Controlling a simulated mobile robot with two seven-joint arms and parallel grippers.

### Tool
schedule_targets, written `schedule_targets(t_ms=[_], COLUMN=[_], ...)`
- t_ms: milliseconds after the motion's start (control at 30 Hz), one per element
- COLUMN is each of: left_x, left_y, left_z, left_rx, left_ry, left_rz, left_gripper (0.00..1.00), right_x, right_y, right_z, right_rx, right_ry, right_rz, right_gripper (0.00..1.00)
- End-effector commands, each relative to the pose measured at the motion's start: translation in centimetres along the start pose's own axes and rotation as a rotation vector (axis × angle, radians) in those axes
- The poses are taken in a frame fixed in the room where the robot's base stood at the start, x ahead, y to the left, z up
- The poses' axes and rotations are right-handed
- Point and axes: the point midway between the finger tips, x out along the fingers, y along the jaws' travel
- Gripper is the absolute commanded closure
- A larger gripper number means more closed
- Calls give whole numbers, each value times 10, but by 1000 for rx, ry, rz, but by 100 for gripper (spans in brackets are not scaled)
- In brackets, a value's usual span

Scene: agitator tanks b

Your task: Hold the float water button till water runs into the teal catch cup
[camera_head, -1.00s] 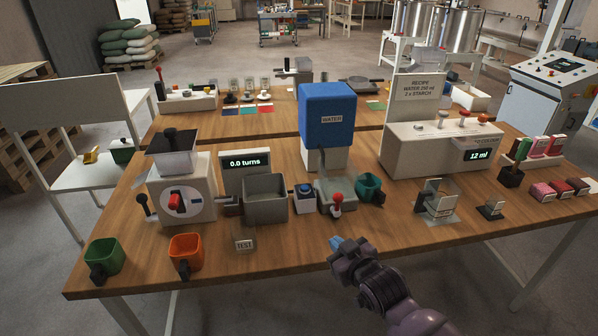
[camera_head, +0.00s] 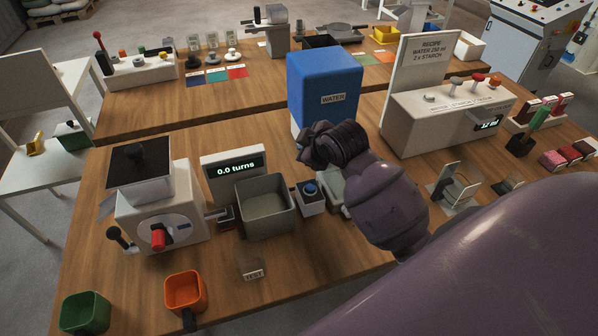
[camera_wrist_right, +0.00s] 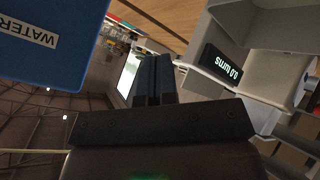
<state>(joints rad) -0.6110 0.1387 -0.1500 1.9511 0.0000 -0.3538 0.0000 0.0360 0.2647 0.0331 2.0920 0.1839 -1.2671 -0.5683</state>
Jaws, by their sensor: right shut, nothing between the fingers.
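A blue button (camera_head: 310,188) sits on a small white box between the grey bin and my right arm; no label on it is readable. The blue water tank (camera_head: 322,88) stands behind it, and fills the upper left of the right wrist view (camera_wrist_right: 50,40). My right gripper (camera_wrist_right: 154,82) is shut and empty, its dark fingers side by side in the wrist view. In the head view its wrist end is in front of the tank's lower part, above and beyond the blue button, with the fingers not clear. The teal catch cup is hidden behind my right arm. My left gripper is out of view.
The grey bin (camera_head: 266,208) and the "0.0 turns" display (camera_head: 236,170) stand left of the button. The mill (camera_head: 158,205), green cup (camera_head: 86,313) and orange cup (camera_head: 185,292) are further left. The recipe machine (camera_head: 445,118) stands at right.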

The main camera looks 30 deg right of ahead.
Motion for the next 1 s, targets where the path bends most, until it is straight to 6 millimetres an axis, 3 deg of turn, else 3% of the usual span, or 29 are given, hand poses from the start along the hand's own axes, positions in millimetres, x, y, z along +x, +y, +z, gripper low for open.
schedule_targets(t_ms=[367, 633, 1000], left_x=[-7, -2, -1], left_y=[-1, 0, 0], left_z=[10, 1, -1], left_rx=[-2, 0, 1], left_ry=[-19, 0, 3], left_rz=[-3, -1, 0], left_gripper=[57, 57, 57], right_x=[0, 2, 27], right_y=[-6, -7, -26], right_z=[7, 9, 31], right_rx=[-73, -71, -69], right_ry=[-42, -42, -43], right_rz=[-33, -33, -34], right_gripper=[100, 100, 100])
